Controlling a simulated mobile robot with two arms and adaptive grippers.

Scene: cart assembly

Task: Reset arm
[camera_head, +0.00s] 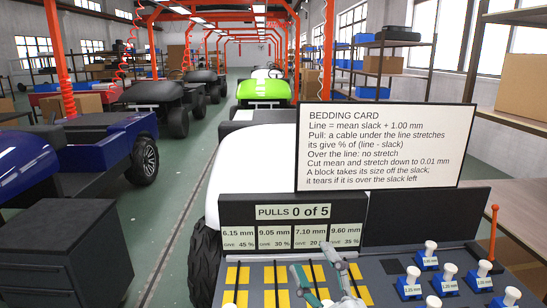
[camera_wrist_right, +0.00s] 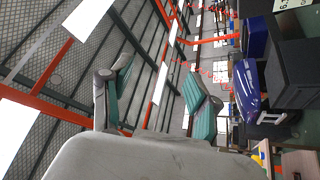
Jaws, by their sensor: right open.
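My right gripper (camera_head: 315,266) is raised over the front of the console, in front of the yellow pads. In the right wrist view its two green-padded fingers (camera_wrist_right: 160,90) stand apart with nothing between them. The fingers point up towards the ceiling in that view. My left gripper is not in the head view. The console's display (camera_head: 276,211) reads "PULLS 0 of 5", above readouts of 6.15, 9.05, 7.10 and 9.60 mm; part of the third readout's lower line is hidden by my gripper.
Several blue blocks with white knobs (camera_head: 447,281) stand on the console's right side. A red-topped lever (camera_head: 493,234) rises behind them. Black cables cross yellow pads (camera_head: 276,274) at the left. A bedding card (camera_head: 386,145) stands above. A dark cabinet (camera_head: 62,250) is at left.

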